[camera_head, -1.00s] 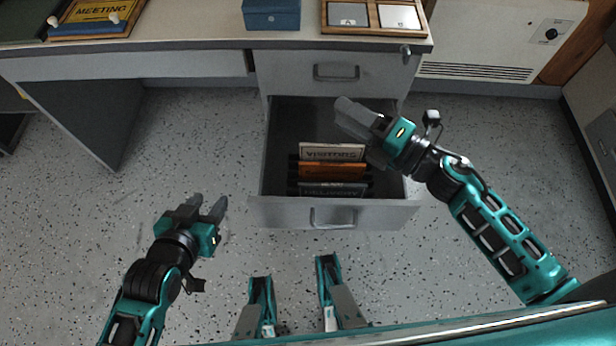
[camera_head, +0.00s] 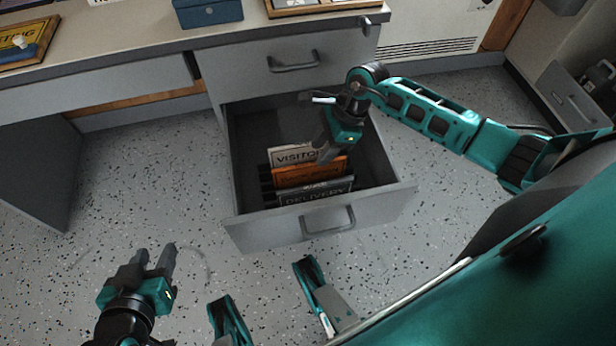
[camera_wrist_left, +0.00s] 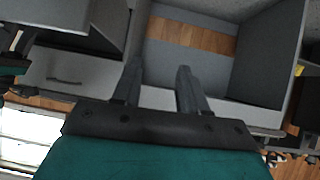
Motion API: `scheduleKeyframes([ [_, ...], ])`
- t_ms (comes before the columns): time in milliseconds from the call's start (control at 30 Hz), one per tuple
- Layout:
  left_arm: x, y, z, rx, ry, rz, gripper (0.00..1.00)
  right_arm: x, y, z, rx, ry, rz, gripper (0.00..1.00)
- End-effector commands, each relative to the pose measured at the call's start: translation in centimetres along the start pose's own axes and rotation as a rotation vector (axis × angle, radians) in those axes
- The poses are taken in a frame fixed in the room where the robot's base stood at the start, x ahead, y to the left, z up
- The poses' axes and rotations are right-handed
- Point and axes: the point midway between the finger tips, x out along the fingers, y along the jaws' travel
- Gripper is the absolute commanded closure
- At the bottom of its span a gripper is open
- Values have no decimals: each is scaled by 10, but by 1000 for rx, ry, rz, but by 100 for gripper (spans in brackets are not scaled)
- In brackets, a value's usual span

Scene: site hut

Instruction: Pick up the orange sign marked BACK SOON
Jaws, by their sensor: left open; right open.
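The orange sign (camera_head: 300,175) stands in the open drawer (camera_head: 374,202), between the white VISITORS sign (camera_head: 290,156) and the dark DELIVERY sign (camera_head: 318,192). Only its upper part shows and its lettering is too small to read surely. My right gripper (camera_head: 326,152) is open and reaches down into the drawer over the right part of the VISITORS sign, close to the orange sign's top edge. I cannot tell whether it touches either. My left gripper (camera_head: 156,252) is open and empty over the floor, left of the drawer; its fingers show in the left wrist view (camera_wrist_left: 157,84).
The desk top (camera_head: 120,38) holds a blue box (camera_head: 208,12), a yellow MEETING sign (camera_head: 20,42) at the left and a tray (camera_head: 320,6). A shut drawer (camera_head: 290,68) lies above the open one. The floor left of the drawer is clear.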

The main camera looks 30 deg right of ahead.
Motion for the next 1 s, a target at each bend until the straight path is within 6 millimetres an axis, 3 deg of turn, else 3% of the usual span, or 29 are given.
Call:
scheduleKeyframes([
  [33, 2, 1, 2, -1, 2, 2, 57, 10, 0, 0, 1, -2, 0, 60],
  [267, 3, 4, 0, -9, 9, 7, 57, 27, 0, 1, 1, -3, 0, 60],
  [533, 12, 6, 9, -8, 3, 16, 57, 66, -2, 3, 3, -4, 1, 60],
  [867, 11, 7, 0, -7, 17, 20, 57, 71, -2, 3, 1, -1, -1, 60],
  [1000, 11, 7, 0, -7, 17, 20, 57, 71, -2, 3, 1, -2, -1, 73],
])
